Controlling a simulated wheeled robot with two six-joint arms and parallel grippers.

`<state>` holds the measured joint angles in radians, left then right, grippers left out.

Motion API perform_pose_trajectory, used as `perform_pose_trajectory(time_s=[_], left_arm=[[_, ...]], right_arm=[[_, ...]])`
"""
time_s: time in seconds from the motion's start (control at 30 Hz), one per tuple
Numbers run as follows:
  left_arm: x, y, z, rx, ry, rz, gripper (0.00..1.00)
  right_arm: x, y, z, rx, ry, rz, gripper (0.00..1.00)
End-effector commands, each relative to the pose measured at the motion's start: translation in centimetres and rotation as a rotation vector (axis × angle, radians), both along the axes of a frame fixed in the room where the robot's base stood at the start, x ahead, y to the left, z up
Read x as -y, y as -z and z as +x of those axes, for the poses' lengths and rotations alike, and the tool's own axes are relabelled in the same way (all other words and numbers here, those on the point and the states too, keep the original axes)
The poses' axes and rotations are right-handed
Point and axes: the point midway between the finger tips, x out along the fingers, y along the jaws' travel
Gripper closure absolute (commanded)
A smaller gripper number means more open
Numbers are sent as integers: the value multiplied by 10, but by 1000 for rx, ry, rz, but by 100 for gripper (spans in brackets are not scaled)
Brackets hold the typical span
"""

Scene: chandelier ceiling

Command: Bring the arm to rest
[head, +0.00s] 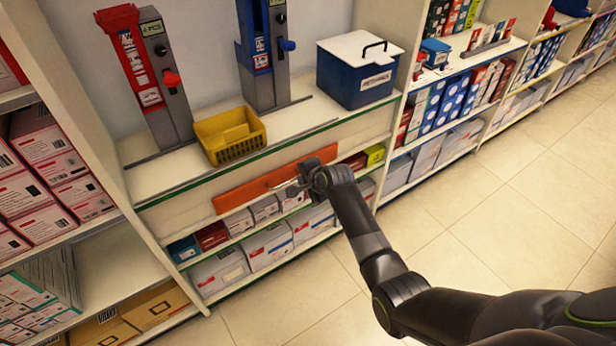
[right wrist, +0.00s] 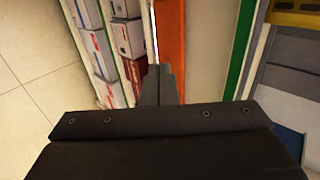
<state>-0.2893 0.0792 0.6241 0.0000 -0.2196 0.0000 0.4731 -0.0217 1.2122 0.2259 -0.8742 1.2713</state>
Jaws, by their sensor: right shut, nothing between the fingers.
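My right arm comes in from the lower right of the head view and reaches towards the shelf unit. My right gripper (head: 290,187) is in front of a long orange panel (head: 240,194) on the shelf front. In the right wrist view the gripper's fingers (right wrist: 158,84) are together and empty, pointing along the orange panel (right wrist: 171,45). I cannot tell whether the fingertips touch the panel. My left gripper is not in view.
A yellow basket (head: 230,135), a red dispenser (head: 146,75), a blue dispenser (head: 262,50) and a blue box with a white lid (head: 356,75) stand on the counter (head: 165,172). Boxes fill the shelves below and beside. The tiled floor (head: 480,205) at the right is clear.

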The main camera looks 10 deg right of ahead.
Motion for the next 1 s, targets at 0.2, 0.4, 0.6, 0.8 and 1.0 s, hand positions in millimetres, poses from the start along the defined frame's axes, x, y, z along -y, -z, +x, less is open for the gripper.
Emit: perform_pose_trajectory(time_s=[0.2, 0.4, 0.6, 0.8, 1.0], left_arm=[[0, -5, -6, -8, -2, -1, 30], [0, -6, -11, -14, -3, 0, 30], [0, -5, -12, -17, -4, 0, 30], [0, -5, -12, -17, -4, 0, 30], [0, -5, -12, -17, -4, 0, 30]], right_arm=[[6, -16, -16, 0, 0, 0, 100], [8, -21, -22, -1, 0, 0, 100], [9, -20, -23, -3, -1, -2, 100], [27, 37, -49, -45, -40, -97, 100], [70, 155, -128, -139, -177, -319, 100]])
